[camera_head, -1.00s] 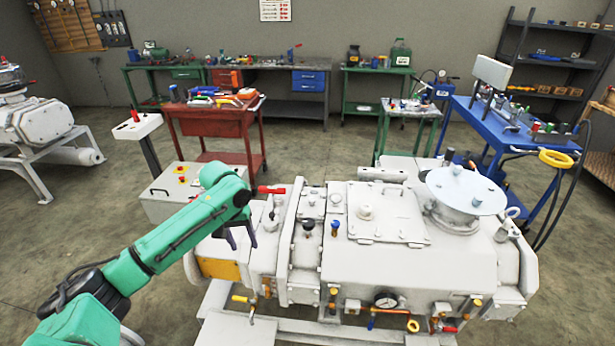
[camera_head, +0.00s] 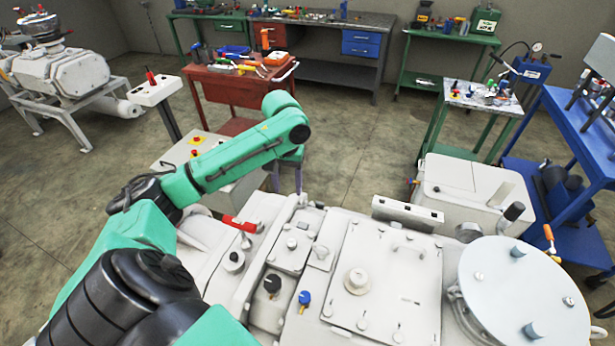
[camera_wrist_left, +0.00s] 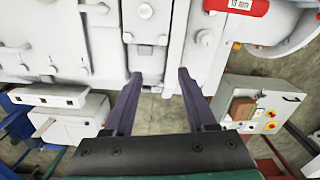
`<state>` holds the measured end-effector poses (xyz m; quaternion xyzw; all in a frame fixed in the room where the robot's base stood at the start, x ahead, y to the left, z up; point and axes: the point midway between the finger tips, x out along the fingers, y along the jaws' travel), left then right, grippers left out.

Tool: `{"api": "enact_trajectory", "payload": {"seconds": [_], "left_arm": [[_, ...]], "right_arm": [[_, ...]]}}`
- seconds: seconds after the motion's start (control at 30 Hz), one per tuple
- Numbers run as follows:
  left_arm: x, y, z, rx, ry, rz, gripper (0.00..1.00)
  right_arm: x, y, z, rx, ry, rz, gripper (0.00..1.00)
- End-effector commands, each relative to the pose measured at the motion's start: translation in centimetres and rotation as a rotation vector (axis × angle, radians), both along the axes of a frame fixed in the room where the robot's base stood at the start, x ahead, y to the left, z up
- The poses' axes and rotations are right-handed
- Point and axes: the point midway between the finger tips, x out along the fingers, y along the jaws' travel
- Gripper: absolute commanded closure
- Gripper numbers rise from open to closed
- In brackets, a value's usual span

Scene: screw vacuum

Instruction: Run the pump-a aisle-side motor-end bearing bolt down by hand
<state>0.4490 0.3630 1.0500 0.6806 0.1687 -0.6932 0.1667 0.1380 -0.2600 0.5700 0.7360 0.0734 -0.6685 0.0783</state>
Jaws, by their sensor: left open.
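The white pump (camera_head: 345,265) fills the front of the head view, with bolt heads on its top and covers. My left gripper (camera_head: 286,180) points down just beyond the pump's far edge, at its left end. In the left wrist view its two dark fingers (camera_wrist_left: 160,78) are apart with nothing between them. The pump housing (camera_wrist_left: 60,55) lies past the fingertips, with bolt heads (camera_wrist_left: 145,11) near the top of that view. I cannot tell which is the motor-end bearing bolt. My right gripper is not in view.
A grey control box (camera_head: 190,150) stands behind, left of the gripper. A red tool cart (camera_head: 235,90) and a green cart (camera_head: 475,105) stand farther back. Open floor (camera_head: 345,130) lies between them.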

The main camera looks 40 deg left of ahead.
Motion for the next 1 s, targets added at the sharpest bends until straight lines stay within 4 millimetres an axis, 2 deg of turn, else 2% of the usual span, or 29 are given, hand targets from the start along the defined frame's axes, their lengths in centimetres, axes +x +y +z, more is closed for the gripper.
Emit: {"api": "enact_trajectory", "payload": {"seconds": [0.07,0.17,0.3,0.4,0.5,0.6,0.7,0.77,1.0], "left_arm": [[0.0,0.0,-0.4,0.0,0.002,0.0,0.44],[-0.1,0.0,-1.8,-0.001,0.006,0.0,0.44],[-0.3,0.0,-5.2,-0.001,0.007,0.001,0.44],[-0.3,0.0,-8.0,0.0,0.007,0.001,0.44],[-0.3,0.0,-10.6,-0.001,0.004,0.001,0.44],[-0.3,0.0,-12.7,0.0,0.003,0.001,0.44],[-0.3,0.0,-14.0,0.001,0.0,-0.001,0.44],[-0.3,0.0,-14.4,0.002,0.001,-0.002,0.44],[-0.3,0.0,-14.6,0.002,0.001,-0.002,0.44]], "right_arm": [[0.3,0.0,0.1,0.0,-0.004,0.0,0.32],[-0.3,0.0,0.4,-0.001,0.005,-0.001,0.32],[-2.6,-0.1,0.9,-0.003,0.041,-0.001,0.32],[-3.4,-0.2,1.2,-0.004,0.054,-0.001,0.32],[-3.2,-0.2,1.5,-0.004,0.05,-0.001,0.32],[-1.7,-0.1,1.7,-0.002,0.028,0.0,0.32],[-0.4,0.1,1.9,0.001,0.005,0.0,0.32],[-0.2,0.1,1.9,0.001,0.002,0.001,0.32],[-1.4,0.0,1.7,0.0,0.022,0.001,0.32]]}}
